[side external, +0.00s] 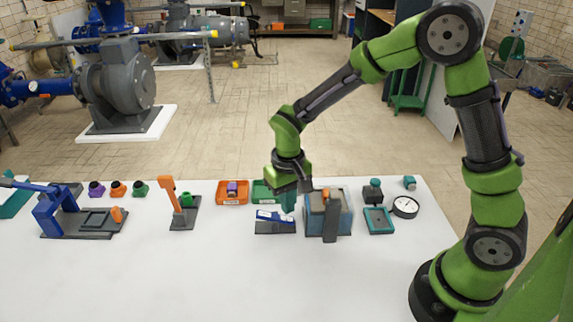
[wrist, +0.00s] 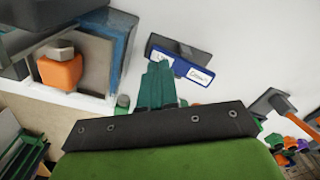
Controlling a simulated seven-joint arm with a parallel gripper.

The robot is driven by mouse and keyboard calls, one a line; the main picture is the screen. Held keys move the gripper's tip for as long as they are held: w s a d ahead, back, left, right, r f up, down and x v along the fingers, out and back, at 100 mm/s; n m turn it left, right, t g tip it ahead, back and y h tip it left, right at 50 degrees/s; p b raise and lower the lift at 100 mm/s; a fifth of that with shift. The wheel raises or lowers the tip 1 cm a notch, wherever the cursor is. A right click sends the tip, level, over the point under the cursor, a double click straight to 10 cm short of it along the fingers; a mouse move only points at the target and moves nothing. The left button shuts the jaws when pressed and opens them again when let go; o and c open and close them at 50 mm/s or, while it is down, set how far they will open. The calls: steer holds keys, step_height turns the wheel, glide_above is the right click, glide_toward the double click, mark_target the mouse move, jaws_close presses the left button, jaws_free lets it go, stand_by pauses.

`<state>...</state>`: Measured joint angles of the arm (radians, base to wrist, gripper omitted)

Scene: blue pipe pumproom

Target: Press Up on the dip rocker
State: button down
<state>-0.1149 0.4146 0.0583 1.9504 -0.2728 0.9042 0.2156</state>
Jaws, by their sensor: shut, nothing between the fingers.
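The dip rocker (side external: 275,217) is a blue plate with two white labels on a dark base, lying on the white table. In the wrist view the rocker (wrist: 181,66) shows one label at its right half, which seems to read "Lower". The label on its left half is partly covered by my fingers, so its word is not clear. My gripper (side external: 289,211) is shut and empty, its teal fingers pointing down at the rocker's right end in the side view. The fingertips (wrist: 158,63) overlap the rocker's near edge in the wrist view. I cannot tell whether they touch it.
A blue-grey block with an orange part (side external: 328,215) stands close to the right of my gripper. A green tray (side external: 262,190) and an orange tray (side external: 232,198) lie behind and left. An orange lever (side external: 168,190) stands further left. The table front is clear.

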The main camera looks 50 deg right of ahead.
mark_target(288, 219)
step_height(288, 219, up, 6)
steer(key=shift+r, duration=0.2)
stand_by(0.4)
